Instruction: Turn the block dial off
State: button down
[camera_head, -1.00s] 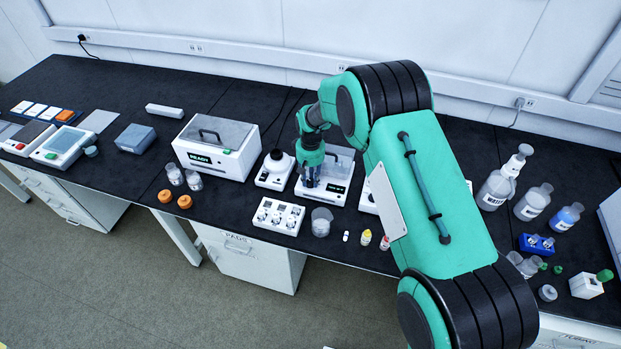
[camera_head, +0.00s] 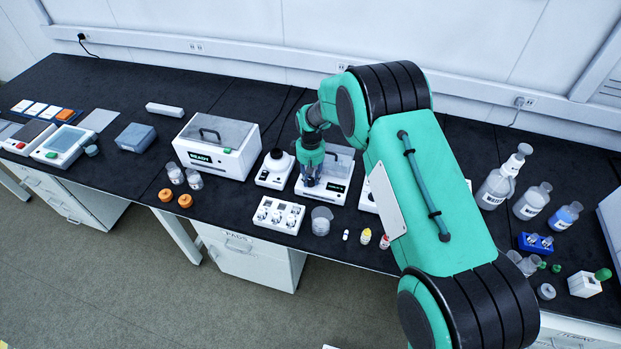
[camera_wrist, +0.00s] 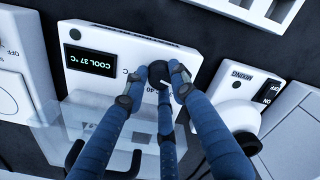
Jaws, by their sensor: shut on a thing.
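The block heater (camera_head: 339,190) is a white box with a clear lid and a dark display, in the middle of the bench. In the wrist view its front panel (camera_wrist: 125,47) shows upside-down relative to the bench, and its display (camera_wrist: 91,60) reads "COOL 37 °C". The black block dial (camera_wrist: 158,72) sits on that panel, right of the display. A white pointer line shows on the dial. Fingers hide part of the markings around it. In the head view my gripper (camera_head: 312,178) is at the heater's front left.
The vortex mixer (camera_wrist: 238,100), labelled "MIXING", stands close beside the heater. A white rack (camera_head: 279,215) and a clear cup (camera_head: 321,221) stand in front. A larger box reading "READY" (camera_head: 216,148) is to the left. Small vials (camera_head: 366,236) stand at front right.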

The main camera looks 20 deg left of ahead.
aim_at(311, 180)
jog(key=c, duration=1.4)
grip_release()
jog(key=shift+s+d, duration=0.1)
jog(key=shift+r, duration=0.1)
notch_tip(311, 180, up, 12)
